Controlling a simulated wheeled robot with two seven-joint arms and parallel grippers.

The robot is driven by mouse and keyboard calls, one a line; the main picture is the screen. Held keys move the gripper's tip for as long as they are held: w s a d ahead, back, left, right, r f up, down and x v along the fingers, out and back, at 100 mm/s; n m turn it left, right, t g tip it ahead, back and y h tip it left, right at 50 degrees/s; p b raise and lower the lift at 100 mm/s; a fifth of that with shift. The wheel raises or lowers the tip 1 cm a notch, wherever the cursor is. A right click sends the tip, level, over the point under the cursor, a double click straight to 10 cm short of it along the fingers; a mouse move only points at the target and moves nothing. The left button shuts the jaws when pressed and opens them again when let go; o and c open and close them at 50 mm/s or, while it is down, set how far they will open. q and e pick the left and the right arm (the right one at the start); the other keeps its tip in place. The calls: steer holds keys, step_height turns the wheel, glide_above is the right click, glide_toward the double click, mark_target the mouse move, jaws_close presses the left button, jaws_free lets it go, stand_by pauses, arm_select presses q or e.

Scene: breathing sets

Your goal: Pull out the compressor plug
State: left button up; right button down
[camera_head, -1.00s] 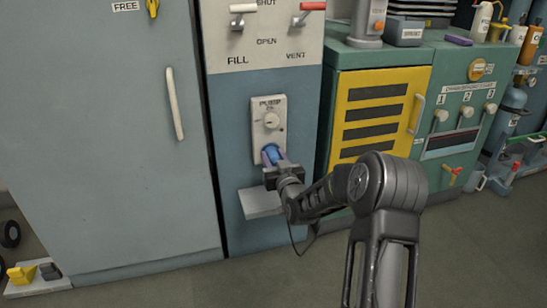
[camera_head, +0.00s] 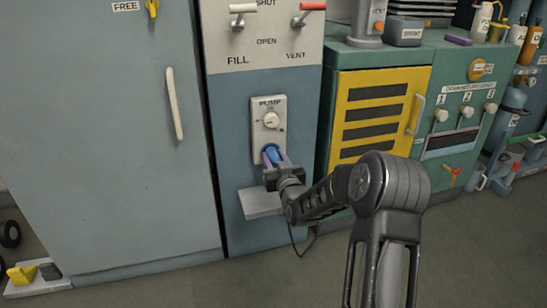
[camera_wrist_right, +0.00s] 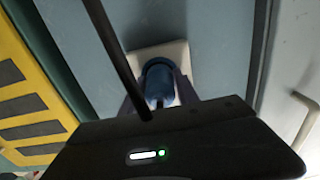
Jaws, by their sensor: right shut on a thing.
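The blue compressor plug (camera_head: 271,153) sits at the lower end of a beige socket plate (camera_head: 268,117) marked PUMP, on the blue-grey panel. My right gripper (camera_head: 273,160) is shut on the plug, with one finger on each side of it. The right wrist view also shows the blue plug (camera_wrist_right: 158,82) between the fingers, in front of the beige plate (camera_wrist_right: 167,52). How deep the plug sits in the socket cannot be told. My left gripper is out of view.
A small grey shelf (camera_head: 260,203) juts out just below the gripper. A thin black cable (camera_head: 291,238) hangs under the wrist. A green cabinet with a yellow slotted door (camera_head: 345,95) stands close on the right. A large grey cabinet (camera_head: 110,150) stands on the left.

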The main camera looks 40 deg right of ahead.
steer(key=shift+v, duration=2.75)
